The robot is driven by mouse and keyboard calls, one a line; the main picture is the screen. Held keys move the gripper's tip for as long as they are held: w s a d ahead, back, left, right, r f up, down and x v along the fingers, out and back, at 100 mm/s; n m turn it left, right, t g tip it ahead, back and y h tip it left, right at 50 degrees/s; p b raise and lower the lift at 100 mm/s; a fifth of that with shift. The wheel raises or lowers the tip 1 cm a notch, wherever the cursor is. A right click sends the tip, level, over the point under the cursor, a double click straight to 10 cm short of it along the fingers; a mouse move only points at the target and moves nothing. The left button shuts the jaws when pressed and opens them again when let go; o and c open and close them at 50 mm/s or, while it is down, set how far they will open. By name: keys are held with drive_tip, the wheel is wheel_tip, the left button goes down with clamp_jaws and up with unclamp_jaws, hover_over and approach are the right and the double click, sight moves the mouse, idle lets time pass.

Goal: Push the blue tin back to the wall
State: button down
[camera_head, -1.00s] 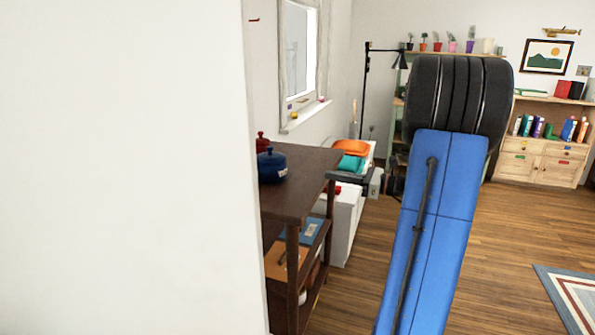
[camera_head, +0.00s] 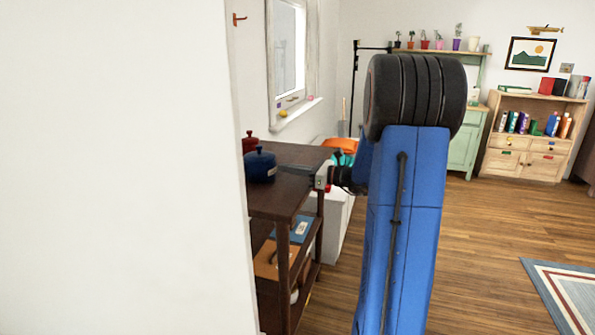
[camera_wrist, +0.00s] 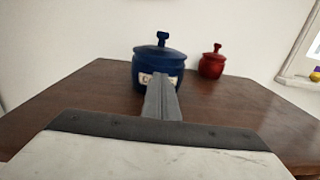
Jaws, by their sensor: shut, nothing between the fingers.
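The blue tin (camera_head: 260,166) stands upright on a dark wooden shelf unit's top (camera_head: 300,153), with a knobbed lid. In the wrist view the blue tin (camera_wrist: 158,66) shows a pale label, partly covered by my fingers. My gripper (camera_wrist: 162,82) is shut and empty, and its tips point at the front of the tin, at or very near it; I cannot tell whether they touch. In the head view my gripper (camera_head: 284,169) reaches in over the top from the right. The wall (camera_wrist: 100,30) is behind the tin, with some wood between them.
A red tin (camera_head: 250,143) stands near the blue one; in the wrist view the red tin (camera_wrist: 212,62) is to its right and farther back. A large white wall (camera_head: 115,170) fills the left of the head view. A window (camera_head: 288,55) is beyond.

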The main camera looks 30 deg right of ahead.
sight(254, 163)
drive_tip(key=shift+w+a, duration=0.3)
drive_tip(key=shift+w, duration=0.05)
drive_tip(key=x, duration=1.1)
drive_tip(key=shift+w+a, duration=0.2)
drive_tip(key=shift+w, duration=0.15)
